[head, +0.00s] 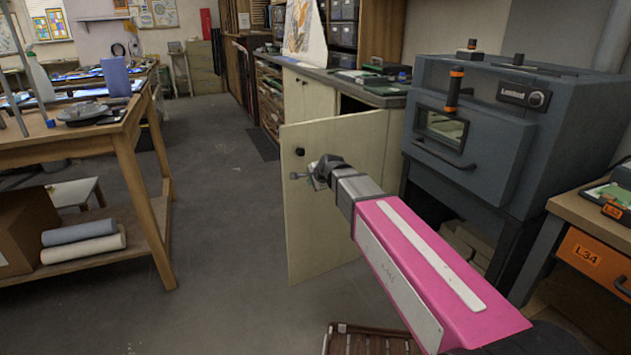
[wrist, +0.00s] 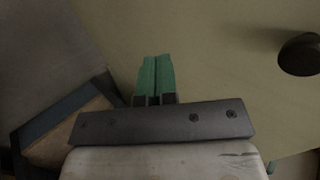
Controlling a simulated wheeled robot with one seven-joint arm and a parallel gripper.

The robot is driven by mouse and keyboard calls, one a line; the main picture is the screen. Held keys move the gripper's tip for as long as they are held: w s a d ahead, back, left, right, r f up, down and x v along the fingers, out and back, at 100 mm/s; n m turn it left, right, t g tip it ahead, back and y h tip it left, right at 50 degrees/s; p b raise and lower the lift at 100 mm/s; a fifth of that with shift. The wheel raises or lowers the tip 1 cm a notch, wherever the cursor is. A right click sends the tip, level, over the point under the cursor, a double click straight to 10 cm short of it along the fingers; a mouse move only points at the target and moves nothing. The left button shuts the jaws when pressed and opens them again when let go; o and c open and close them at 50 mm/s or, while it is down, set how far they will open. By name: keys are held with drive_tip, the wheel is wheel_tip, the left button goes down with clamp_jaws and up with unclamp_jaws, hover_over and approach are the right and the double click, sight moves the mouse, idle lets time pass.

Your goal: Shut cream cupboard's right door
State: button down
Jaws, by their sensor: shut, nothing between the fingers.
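The cream cupboard (head: 309,98) stands against the back right counter. Its right door (head: 335,225) is swung wide open into the aisle, and a dark round knob (head: 299,152) sits near the door's free edge. My gripper (head: 314,174) is in front of the door, close to its upper part, just below and right of the knob. In the wrist view my gripper's green fingers (wrist: 154,75) are together, with the cream door panel (wrist: 215,50) behind them and the knob (wrist: 300,54) to the right. I cannot tell whether the fingertips touch the panel.
A dark grey kiln (head: 480,130) stands just right of the open door. A wooden workbench (head: 135,130) is on the left. A slatted wooden item (head: 370,341) is low at the front. The floor (head: 220,220) between bench and door is clear.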

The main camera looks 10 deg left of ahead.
sight(300, 184)
drive_tip(key=x, duration=0.3)
drive_tip(key=r+x, duration=0.1)
drive_tip(key=x, duration=0.1)
drive_tip(key=w+a+x, duration=0.1)
drive_tip(key=x, duration=0.2)
drive_tip(key=shift+w+a+r, duration=0.1)
drive_tip(key=shift+w, duration=0.15)
drive_tip(key=shift+w+a, duration=0.25)
drive_tip(key=shift+w, duration=0.05)
